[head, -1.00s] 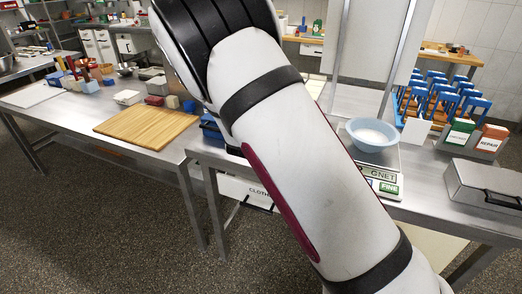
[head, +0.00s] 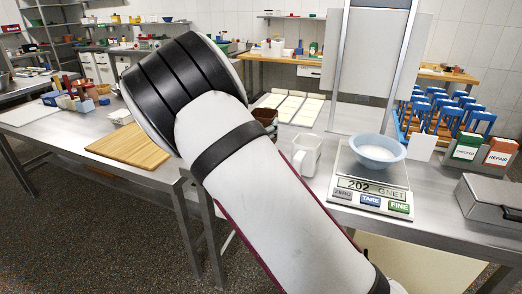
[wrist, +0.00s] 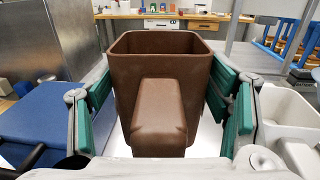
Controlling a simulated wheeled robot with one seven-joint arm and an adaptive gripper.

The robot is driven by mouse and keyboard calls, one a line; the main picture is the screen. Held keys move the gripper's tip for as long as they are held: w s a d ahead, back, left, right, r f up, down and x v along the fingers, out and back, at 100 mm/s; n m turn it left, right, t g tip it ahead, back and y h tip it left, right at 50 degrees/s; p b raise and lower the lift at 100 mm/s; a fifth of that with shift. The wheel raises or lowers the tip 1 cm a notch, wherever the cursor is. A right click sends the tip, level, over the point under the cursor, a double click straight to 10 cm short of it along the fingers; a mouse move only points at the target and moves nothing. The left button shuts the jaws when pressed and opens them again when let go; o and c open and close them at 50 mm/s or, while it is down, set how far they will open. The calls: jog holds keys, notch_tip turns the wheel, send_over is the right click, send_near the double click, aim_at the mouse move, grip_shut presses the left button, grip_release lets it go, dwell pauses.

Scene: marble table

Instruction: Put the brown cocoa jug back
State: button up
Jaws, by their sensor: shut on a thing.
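The brown cocoa jug (wrist: 160,103) stands upright between the green-padded fingers of my gripper (wrist: 165,88) in the wrist view, its handle toward me. My gripper is shut on it, one finger on each side. In the head view only a small part of the brown jug (head: 266,116) shows past my arm, which hides the gripper. What is under the jug is mostly hidden.
A white jug (head: 305,155) stands close on the right. Beyond it are a scale (head: 371,188) reading 202 and a blue bowl (head: 377,150). A blue object (wrist: 45,122) is left of the gripper. Pale tiles (head: 291,105) lie behind.

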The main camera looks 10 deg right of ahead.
notch_tip(320, 180, down, 7)
jog(key=shift+r, duration=0.1)
dwell(0.5)
jog(key=o, duration=1.2)
jog(key=shift+f+b, duration=0.3)
jog(key=shift+b, duration=0.05)
